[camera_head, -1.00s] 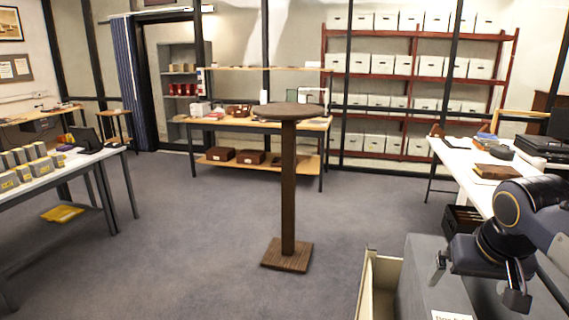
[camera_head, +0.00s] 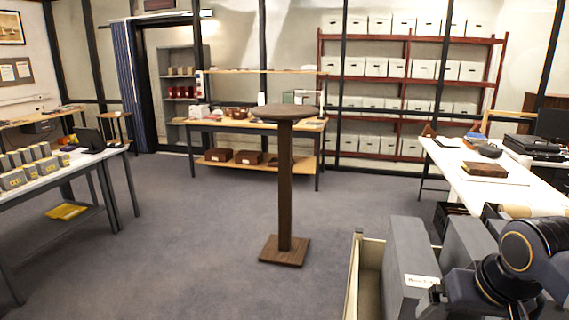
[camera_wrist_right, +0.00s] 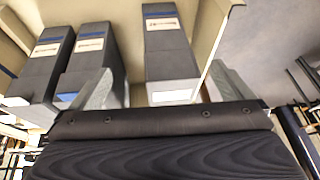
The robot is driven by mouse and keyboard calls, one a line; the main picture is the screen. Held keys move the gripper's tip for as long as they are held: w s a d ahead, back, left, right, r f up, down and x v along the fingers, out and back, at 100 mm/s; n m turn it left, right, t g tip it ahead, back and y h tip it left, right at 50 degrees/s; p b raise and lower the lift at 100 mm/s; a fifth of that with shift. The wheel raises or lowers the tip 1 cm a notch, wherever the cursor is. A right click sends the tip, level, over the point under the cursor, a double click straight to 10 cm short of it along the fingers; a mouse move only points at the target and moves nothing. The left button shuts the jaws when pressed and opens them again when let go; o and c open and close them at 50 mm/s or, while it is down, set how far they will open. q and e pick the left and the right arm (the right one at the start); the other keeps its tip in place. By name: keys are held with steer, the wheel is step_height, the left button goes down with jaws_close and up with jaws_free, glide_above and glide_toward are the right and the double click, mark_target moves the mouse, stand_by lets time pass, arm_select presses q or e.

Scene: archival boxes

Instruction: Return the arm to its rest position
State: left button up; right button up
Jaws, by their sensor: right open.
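My right arm enters the head view at the lower right, and its gripper there is low at the frame edge and partly cut off. In the right wrist view my right gripper (camera_wrist_right: 160,88) is open, its two pale fingers wide apart with nothing held. Grey archival boxes with white labels stand in a cream bin: one box (camera_wrist_right: 168,50) shows between the fingers, apparently beyond them, and two more (camera_wrist_right: 88,60) (camera_wrist_right: 48,62) stand to the left. In the head view the bin (camera_head: 354,275) holds a grey box (camera_head: 408,255). My left gripper is not in view.
A brown pedestal (camera_head: 285,190) stands mid-floor. A white table (camera_head: 500,188) with a brown box is at right, and a table (camera_head: 60,176) with small grey boxes is at left. Shelves (camera_head: 408,33) of white boxes line the back. The grey floor between is open.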

steer(key=s+a+f+n+t+y, duration=0.1)
steer(key=s+a+f+y, duration=0.3)
steer(key=s+a+f, duration=0.6)
steer(key=shift+s+a+f, duration=0.25)
steer(key=shift+s+f, duration=0.6)
steer(key=shift+f, duration=0.05)
